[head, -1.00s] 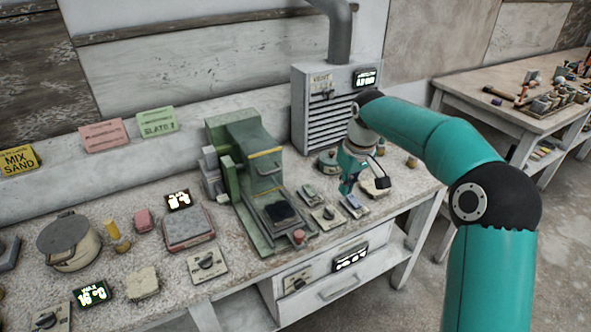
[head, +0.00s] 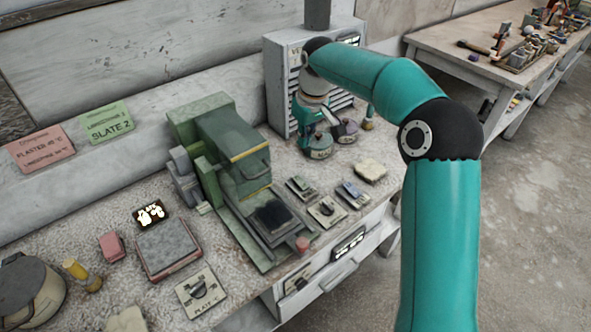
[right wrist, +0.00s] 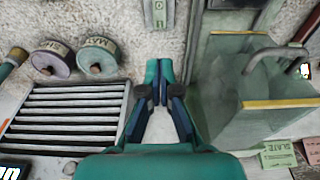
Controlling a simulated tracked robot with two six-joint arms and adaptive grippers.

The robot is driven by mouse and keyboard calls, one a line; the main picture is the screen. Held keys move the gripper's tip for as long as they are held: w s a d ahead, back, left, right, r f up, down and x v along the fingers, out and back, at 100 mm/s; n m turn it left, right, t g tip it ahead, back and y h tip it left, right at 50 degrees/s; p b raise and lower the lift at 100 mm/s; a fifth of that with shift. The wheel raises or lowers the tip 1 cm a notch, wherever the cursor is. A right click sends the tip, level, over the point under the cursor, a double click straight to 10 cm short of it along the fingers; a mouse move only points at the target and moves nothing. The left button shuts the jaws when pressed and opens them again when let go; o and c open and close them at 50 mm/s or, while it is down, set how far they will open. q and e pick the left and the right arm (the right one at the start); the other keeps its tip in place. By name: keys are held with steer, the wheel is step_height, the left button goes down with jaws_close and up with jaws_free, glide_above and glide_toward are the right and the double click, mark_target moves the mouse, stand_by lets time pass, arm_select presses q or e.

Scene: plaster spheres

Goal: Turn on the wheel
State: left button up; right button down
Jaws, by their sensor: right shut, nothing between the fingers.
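The wheel itself I cannot make out for certain. A green machine (head: 225,135) with a hood and a dark plate at its front stands on the bench in the head view. Its green body (right wrist: 255,125) fills the right of the right wrist view. Small switch plates (head: 327,210) lie on the bench to the right of its front. My right gripper (head: 303,122) is between the machine and the slatted vent box, partly hidden by its own arm. In the right wrist view my right gripper (right wrist: 158,75) has its fingertips together and holds nothing. My left gripper is out of view.
The vent box (head: 282,80) stands behind; its slats (right wrist: 70,115) show left of my fingers. Two lidded pots (right wrist: 98,57) stand near it. A grey-topped scale (head: 168,245) and a knob plate (head: 198,290) lie left of the machine.

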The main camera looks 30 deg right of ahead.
steer(key=shift+w+f, duration=0.1)
steer(key=shift+f, duration=0.05)
steer(key=p, duration=0.2)
glide_toward(297, 178)
steer(key=f, duration=0.3)
steer(key=w+f, duration=0.1)
steer(key=f, duration=0.3)
steer(key=shift+w, duration=0.2)
steer(key=shift+f, duration=0.1)
steer(key=shift+w+f+b, duration=0.1)
steer(key=shift+f+b, duration=0.35)
steer(key=shift+b, duration=0.05)
steer(key=shift+w+a+r, duration=0.1)
steer(key=shift+r, duration=0.05)
steer(key=shift+s, duration=0.25)
